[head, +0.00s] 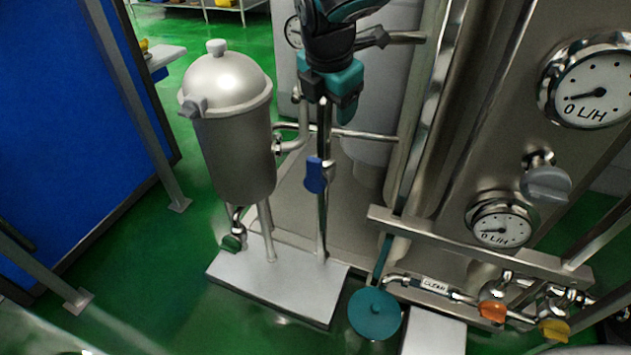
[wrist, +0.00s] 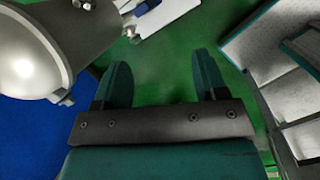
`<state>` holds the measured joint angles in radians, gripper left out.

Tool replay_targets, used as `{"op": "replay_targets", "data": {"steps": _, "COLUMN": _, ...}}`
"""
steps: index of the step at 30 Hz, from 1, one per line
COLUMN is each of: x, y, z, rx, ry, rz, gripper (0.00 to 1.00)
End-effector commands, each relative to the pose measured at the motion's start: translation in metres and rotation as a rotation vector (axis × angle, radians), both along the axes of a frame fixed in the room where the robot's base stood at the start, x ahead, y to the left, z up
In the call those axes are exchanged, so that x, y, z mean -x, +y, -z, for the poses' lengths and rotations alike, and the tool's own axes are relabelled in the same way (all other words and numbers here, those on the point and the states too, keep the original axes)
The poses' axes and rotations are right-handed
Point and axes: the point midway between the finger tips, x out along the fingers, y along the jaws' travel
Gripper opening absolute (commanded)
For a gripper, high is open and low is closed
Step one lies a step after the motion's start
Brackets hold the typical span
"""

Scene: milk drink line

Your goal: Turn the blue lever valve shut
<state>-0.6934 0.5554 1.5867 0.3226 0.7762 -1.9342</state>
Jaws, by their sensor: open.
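The blue lever valve (head: 315,176) sits on a thin upright steel pipe beside the domed tank. Its short blue handle looks roughly in line with the pipe. In the wrist view a small blue part, apparently the same lever (wrist: 143,7), shows at the top edge, partly cut off. My gripper (head: 336,104) is teal and hangs above the lever in the head view, apart from it. In the wrist view my gripper (wrist: 160,75) has its two fingers spread wide, with only green floor between them.
The domed steel tank (head: 232,130) stands close left of the lever, and a white base plate (head: 275,287) lies below. A panel with gauges (head: 592,88) is at right. Orange (head: 492,311) and yellow (head: 553,330) handles and a teal disc (head: 374,313) are lower right.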

Motion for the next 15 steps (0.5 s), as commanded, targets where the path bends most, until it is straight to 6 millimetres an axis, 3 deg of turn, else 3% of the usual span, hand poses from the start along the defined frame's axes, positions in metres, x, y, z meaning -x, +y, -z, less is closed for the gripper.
{"op": "replay_targets", "data": {"steps": 1, "x": -0.008, "y": 0.016, "z": 0.027, "rx": 0.049, "ry": -0.01, "rz": -0.092, "gripper": 0.66}}
{"op": "replay_targets", "data": {"steps": 3, "x": -0.016, "y": 0.031, "z": 0.043, "rx": 0.112, "ry": -0.023, "rz": -0.206, "gripper": 0.66}}
{"op": "replay_targets", "data": {"steps": 9, "x": -0.025, "y": 0.051, "z": 0.066, "rx": 0.208, "ry": -0.034, "rz": -0.37, "gripper": 0.66}}
{"op": "replay_targets", "data": {"steps": 15, "x": -0.034, "y": 0.048, "z": 0.088, "rx": 0.219, "ry": -0.032, "rz": -0.385, "gripper": 0.66}}
